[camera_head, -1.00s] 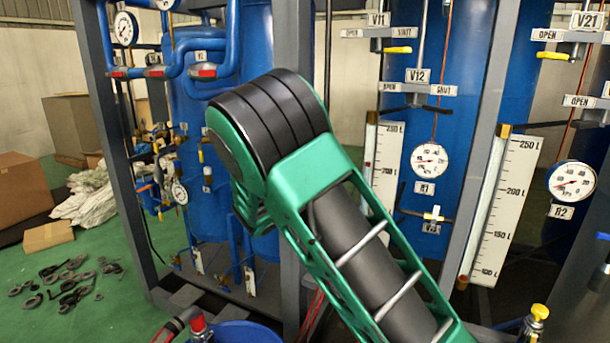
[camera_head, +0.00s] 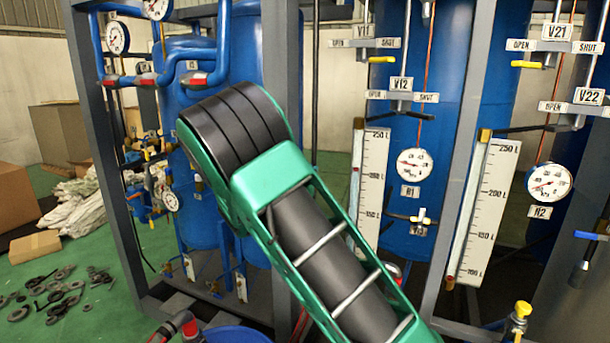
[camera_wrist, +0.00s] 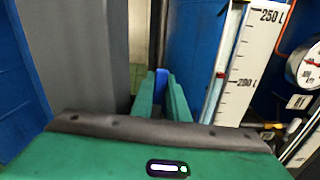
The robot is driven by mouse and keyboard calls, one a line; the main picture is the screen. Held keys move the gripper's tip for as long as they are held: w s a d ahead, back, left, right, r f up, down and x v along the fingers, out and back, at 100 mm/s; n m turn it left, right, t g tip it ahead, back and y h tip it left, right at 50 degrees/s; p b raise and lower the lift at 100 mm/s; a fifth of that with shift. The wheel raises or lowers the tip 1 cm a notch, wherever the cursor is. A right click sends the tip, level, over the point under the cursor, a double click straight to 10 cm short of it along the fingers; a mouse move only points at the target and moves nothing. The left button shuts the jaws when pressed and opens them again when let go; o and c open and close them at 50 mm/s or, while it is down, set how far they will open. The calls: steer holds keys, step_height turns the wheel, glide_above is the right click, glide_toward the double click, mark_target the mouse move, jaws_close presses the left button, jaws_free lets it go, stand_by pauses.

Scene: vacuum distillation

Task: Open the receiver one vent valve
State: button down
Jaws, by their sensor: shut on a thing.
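My gripper (camera_wrist: 162,88) shows in the wrist view, its two green fingers shut on a small blue piece (camera_wrist: 161,76), which looks like a handle. What it is attached to is hidden. In the head view my arm hides the gripper. Receiver one is the blue tank behind the R1 gauge (camera_head: 414,164). Above the gauge are the V12 plate (camera_head: 402,83), with OPEN at left and SHUT at right, and a yellow handle (camera_head: 382,60) under the upper plate. A small valve (camera_head: 418,218) sits below the gauge. I cannot tell which one is the vent valve.
Grey frame posts (camera_head: 462,170) stand close around the tanks. A level scale (camera_head: 370,185) stands left of the R1 gauge, another (camera_head: 488,210) to its right. Gauge R2 (camera_head: 549,182) and a blue handle (camera_head: 590,236) are at right. Loose dark parts (camera_head: 60,290) lie on the green floor.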

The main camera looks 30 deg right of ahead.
steer(key=c, duration=1.7)
jaws_free()
steer(key=shift+a+f, duration=0.1)
steer(key=shift+f, duration=0.15)
steer(key=shift+r, duration=0.1)
steer(key=v, duration=1)
steer(key=shift+s+a, duration=0.2)
steer(key=shift+a, duration=0.05)
